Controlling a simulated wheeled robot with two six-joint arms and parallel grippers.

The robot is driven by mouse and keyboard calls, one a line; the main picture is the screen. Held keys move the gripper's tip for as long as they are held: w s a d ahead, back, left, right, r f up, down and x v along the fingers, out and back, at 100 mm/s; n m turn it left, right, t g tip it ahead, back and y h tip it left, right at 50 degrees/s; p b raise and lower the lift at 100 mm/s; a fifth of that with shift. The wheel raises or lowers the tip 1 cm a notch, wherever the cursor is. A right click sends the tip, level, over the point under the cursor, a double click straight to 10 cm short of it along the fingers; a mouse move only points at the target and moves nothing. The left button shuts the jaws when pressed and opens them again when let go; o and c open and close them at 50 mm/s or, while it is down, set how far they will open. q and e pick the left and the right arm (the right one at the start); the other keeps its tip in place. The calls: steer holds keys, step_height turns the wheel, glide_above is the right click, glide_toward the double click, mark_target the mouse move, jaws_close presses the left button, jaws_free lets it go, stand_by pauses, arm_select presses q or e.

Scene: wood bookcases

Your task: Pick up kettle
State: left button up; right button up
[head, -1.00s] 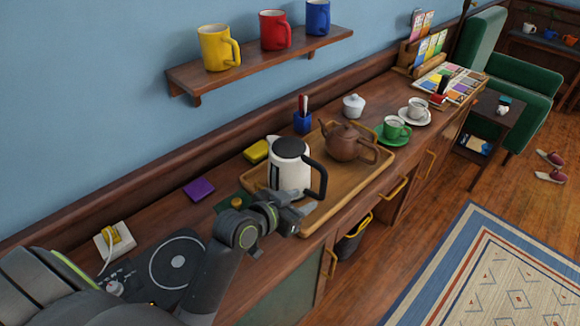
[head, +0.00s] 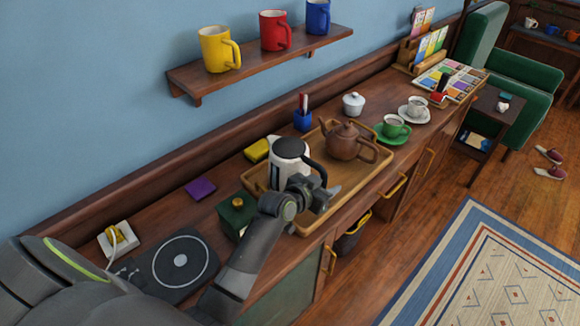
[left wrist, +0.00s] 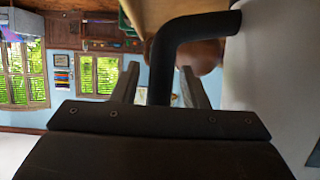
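The kettle (head: 284,172), white with a dark lid and a black handle (head: 317,170), stands upright on the near-left part of a wooden tray (head: 352,197). My left gripper (head: 318,206) is at the handle side of the kettle and covers its lower part in the head view. In the left wrist view the black handle (left wrist: 159,75) passes between the two fingers of the left gripper (left wrist: 160,88), with a small gap on each side. The white kettle body (left wrist: 275,75) fills the right of that view. My right gripper is not in view.
A brown teapot (head: 346,142) shares the tray. A green box (head: 233,214) stands left of the kettle, and a hot plate (head: 180,260) lies further left. A wall shelf (head: 262,60) holds mugs.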

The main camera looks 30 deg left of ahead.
arm_select(q)
steer(key=shift+w+d+f, duration=0.1)
steer(key=shift+w+f, duration=0.1)
steer(key=shift+w, duration=0.1)
jaws_close()
stand_by(1.0)
steer(key=shift+r, duration=0.2)
